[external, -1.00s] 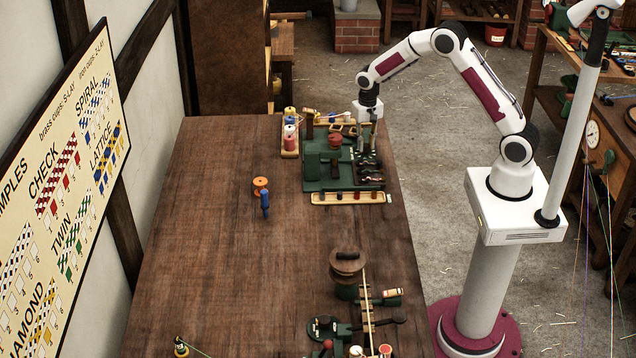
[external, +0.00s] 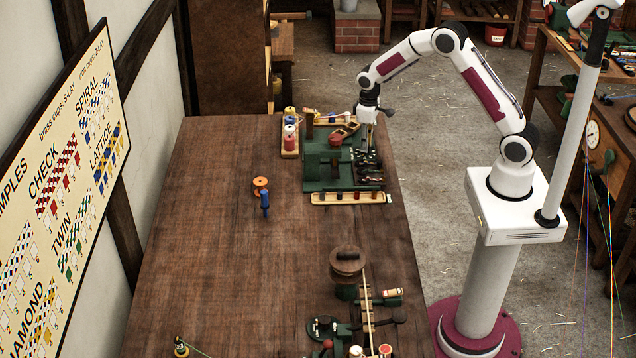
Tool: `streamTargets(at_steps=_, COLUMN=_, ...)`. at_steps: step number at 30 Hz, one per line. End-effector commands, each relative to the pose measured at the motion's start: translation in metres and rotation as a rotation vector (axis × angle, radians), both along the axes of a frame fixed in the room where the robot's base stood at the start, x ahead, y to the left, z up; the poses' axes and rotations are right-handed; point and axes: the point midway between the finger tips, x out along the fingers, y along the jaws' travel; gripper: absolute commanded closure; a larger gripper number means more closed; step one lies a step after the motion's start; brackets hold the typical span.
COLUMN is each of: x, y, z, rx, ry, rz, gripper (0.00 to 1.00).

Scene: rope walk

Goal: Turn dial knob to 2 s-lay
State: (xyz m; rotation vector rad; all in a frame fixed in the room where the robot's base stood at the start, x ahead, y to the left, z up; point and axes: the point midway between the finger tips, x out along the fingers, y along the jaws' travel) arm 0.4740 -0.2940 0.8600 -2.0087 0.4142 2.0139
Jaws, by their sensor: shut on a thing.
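The green machine (external: 318,172) stands on the far right part of the wooden table, with a red round knob (external: 334,140) on top and several small dark parts along its right side. My gripper (external: 367,146) points down over that right side, its fingers shut around a small dark part that I take to be the dial knob. The fingers hide most of it. The dial's markings are too small to read, so I cannot tell its setting.
A wooden rack with spools (external: 290,140) stands left of the machine, and a light wooden strip with pegs (external: 348,198) lies in front. The middle of the table (external: 250,265) is clear.

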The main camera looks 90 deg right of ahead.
Motion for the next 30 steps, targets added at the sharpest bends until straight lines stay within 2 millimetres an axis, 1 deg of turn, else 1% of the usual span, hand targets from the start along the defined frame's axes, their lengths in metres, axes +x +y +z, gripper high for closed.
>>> streamTargets(at_steps=9, x=-0.0004, y=-0.0001, z=0.0004, rx=0.001, ry=0.0, rz=0.237, gripper=1.0)
streamTargets(at_steps=15, x=-0.0005, y=-0.0001, z=0.0004, rx=0.001, ry=0.0, rz=0.329, gripper=1.0)
streamTargets(at_steps=21, x=-0.0005, y=-0.0001, z=0.0004, rx=0.001, ry=0.001, rz=0.37, gripper=1.0)
streamTargets(at_steps=30, x=-0.0005, y=-0.0002, z=0.0003, rx=0.001, ry=0.001, rz=0.377, gripper=1.0)
